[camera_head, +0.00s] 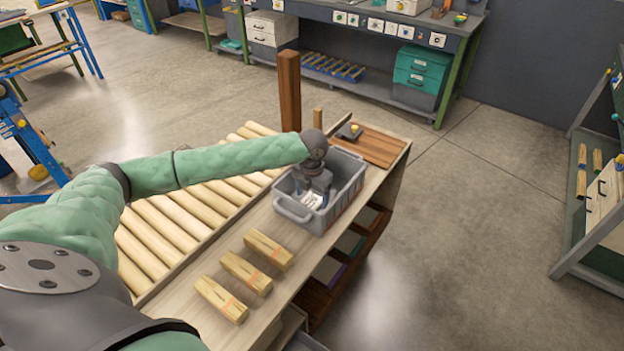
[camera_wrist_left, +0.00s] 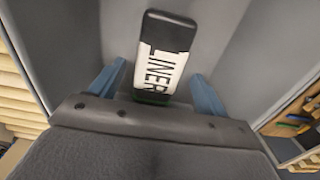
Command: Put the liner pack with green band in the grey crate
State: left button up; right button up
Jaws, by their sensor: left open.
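The grey crate (camera_head: 345,202) stands on the bench near its far end. My left gripper (camera_head: 312,192) reaches down into the crate from above. In the left wrist view, the liner pack (camera_wrist_left: 167,55) lies in the crate, with a black end and a white label reading "LINER". A little dark green shows at its near end (camera_wrist_left: 150,97), partly hidden by the gripper body. The blue fingers of my left gripper (camera_wrist_left: 157,75) are open, one on each side of the pack, with gaps visible. In the head view only a white bit of the pack (camera_head: 312,200) shows. My right gripper is not in view.
Several wood bundles with orange bands (camera_head: 245,272) lie on the bench in front of the crate. A slatted roller bed (camera_head: 165,225) runs along its left. A wooden post (camera_head: 289,90) and a wooden board (camera_head: 375,148) are beyond the crate. Open floor lies right.

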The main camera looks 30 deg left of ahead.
aim_at(312, 200)
pick_arm(q)
notch_tip(312, 200, up, 10)
jog(key=b, duration=0.3)
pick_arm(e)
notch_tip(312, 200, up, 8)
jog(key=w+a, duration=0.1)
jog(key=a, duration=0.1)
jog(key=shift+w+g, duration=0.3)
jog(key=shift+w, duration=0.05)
pick_arm(q)
jog(key=shift+f, duration=0.1)
